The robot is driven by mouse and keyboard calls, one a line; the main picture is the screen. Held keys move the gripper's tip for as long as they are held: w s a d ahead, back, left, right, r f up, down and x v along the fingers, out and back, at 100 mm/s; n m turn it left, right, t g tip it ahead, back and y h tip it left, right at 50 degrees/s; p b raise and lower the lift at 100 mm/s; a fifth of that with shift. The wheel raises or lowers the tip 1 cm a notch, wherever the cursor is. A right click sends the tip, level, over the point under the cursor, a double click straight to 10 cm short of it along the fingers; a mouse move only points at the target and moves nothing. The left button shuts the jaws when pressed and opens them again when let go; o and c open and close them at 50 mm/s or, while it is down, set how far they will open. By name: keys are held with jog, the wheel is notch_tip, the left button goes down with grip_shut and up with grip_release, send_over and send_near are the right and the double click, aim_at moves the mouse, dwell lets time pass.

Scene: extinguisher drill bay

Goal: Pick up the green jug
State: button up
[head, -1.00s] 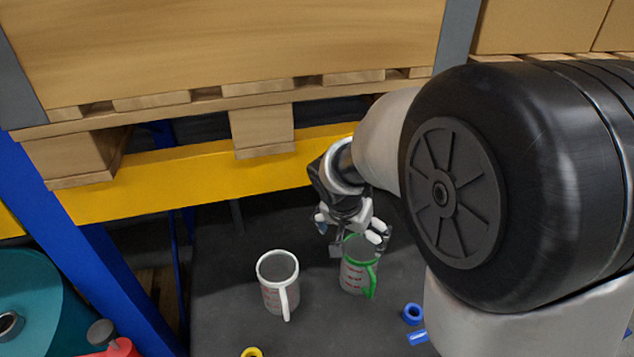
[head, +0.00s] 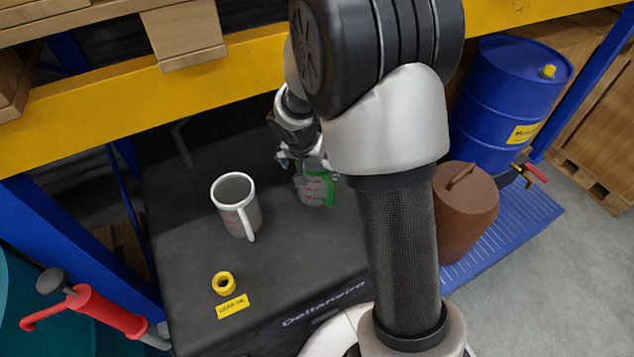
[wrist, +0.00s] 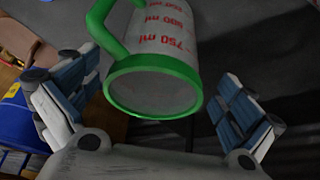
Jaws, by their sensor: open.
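The green jug (head: 313,191) is a clear measuring jug with a green rim and green handle and red markings. It stands on the dark table top (head: 180,275), partly hidden by my arm. My gripper (head: 303,163) is open at the jug's rim. In the wrist view, the jug (wrist: 160,45) lies between the two spread fingers of my gripper (wrist: 158,78), its green rim nearest me. Dark gaps show between the rim and both finger pads. The handle points to the upper left there.
A white-rimmed jug (head: 237,207) stands left of the green one. A yellow ring (head: 224,284) and yellow label (head: 233,307) lie nearer the table's front. A yellow beam (head: 100,112) crosses behind. A brown can (head: 466,215) and blue drum (head: 505,105) stand right.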

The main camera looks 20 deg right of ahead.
jog(key=b+x, duration=0.1)
jog(key=x, duration=0.3)
jog(key=shift+d, duration=0.15)
jog(key=shift+s+r, duration=0.1)
jog(key=shift+c, duration=0.2)
jog(key=c, duration=1)
